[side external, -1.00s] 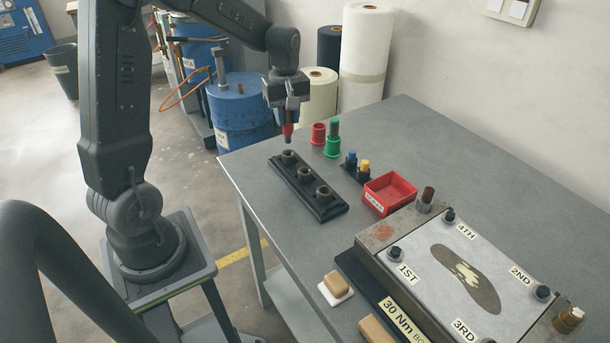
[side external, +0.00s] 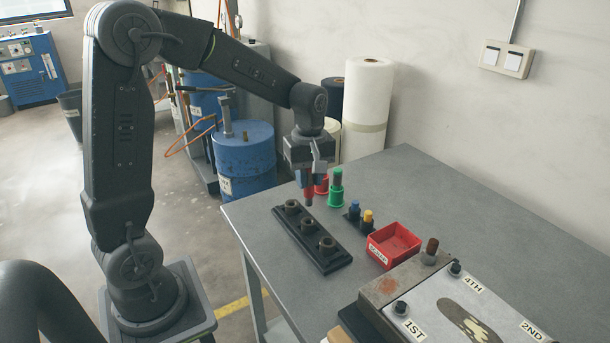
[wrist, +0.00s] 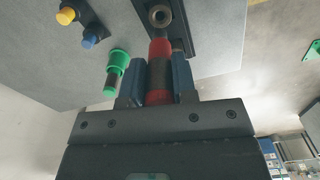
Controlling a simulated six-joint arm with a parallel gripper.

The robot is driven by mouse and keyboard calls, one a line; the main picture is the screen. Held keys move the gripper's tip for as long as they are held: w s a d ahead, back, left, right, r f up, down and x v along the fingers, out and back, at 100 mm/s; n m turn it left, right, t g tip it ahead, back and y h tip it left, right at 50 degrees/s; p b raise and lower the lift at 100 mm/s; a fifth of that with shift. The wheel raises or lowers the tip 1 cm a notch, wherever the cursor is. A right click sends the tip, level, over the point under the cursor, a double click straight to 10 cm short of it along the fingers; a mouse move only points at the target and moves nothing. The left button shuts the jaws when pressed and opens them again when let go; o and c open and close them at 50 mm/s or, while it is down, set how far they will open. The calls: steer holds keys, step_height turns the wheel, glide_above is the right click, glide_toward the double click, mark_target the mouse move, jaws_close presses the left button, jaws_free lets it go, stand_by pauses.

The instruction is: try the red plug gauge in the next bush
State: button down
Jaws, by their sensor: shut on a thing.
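My gripper (side external: 308,180) is shut on the red plug gauge (side external: 308,192), which points down with its dark tip free in the air. In the side view the tip shows just above the middle bush (side external: 308,225) of a black block (side external: 327,262). The far bush (side external: 291,207) and near bush (side external: 326,245) stand either side, both empty. In the wrist view the red gauge (wrist: 159,50) lies between my gripper's two fingers (wrist: 157,78), its tip towards a bush (wrist: 159,16). The gap between tip and bush is hard to judge.
A red tray (side external: 393,246) and a labelled plate (side external: 470,312) occupy the near right.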

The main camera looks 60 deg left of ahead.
mark_target(309, 190)
steer(key=shift+f, duration=2.3)
steer(key=shift+f, duration=0.4)
steer(key=shift+r, duration=0.15)
stand_by(0.8)
steer(key=shift+r, duration=0.35)
steer(key=shift+r, duration=0.35)
steer(key=shift+r, duration=0.4)
steer(key=shift+r, duration=0.3)
steer(key=shift+r, duration=0.35)
